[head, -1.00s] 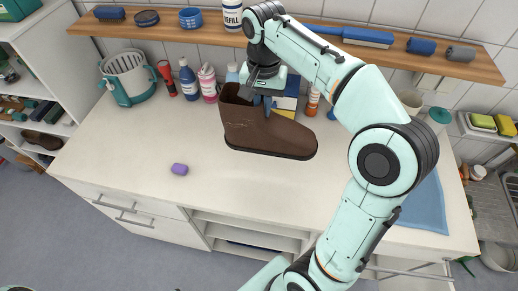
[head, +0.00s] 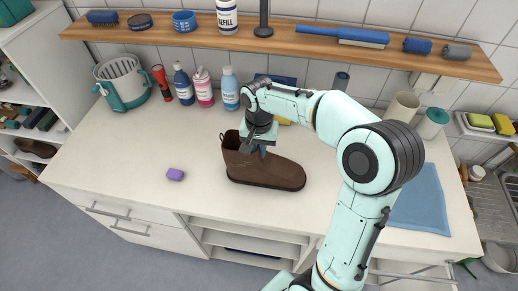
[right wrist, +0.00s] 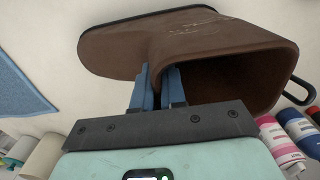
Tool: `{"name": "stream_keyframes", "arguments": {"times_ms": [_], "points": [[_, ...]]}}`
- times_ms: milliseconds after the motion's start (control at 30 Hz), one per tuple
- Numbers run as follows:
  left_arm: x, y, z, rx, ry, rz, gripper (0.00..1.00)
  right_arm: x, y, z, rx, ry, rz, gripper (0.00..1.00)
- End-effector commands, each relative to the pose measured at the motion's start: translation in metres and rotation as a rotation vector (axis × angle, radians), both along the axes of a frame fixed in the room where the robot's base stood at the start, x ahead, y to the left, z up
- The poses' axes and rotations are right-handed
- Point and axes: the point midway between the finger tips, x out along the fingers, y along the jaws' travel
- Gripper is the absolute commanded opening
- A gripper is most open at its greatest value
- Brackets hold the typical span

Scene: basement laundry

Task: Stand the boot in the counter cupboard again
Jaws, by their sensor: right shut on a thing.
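The brown boot (head: 265,172) is upright over the counter top, its toe pointing right in the head view. I cannot tell whether its sole touches the counter. My right gripper (head: 262,150) is shut on the front rim of the boot's shaft. In the right wrist view the two blue fingers (right wrist: 158,80) pinch the wall of the boot (right wrist: 140,40), beside its open top. The counter cupboard shows open shelves (head: 250,238) below the counter's front edge, left of my right arm. My left gripper is not in view.
Bottles (head: 205,88) and a basket (head: 122,82) stand along the back. A blue cloth (head: 422,202) lies at the right. The front left counter is clear.

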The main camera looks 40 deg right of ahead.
Motion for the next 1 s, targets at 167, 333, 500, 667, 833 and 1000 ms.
{"name": "stream_keyframes", "arguments": {"times_ms": [167,333,500,667,833,1000], "points": [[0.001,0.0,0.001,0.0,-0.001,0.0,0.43,0.001,0.0,0.001,0.0,-0.003,0.0,0.0],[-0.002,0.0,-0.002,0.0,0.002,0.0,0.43,0.0,0.0,-0.002,0.0,-0.001,0.0,0.0],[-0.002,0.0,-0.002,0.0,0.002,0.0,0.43,0.0,0.0,-0.003,0.0,0.0,0.0,0.36],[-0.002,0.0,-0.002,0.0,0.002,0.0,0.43,0.0,0.0,-0.003,0.0,0.0,0.0,0.36],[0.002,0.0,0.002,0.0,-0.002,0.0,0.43,0.001,0.0,0.004,0.0,-0.003,0.0,0.36],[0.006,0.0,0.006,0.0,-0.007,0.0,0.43,0.002,0.0,0.03,-0.001,-0.007,0.0,0.36]]}}
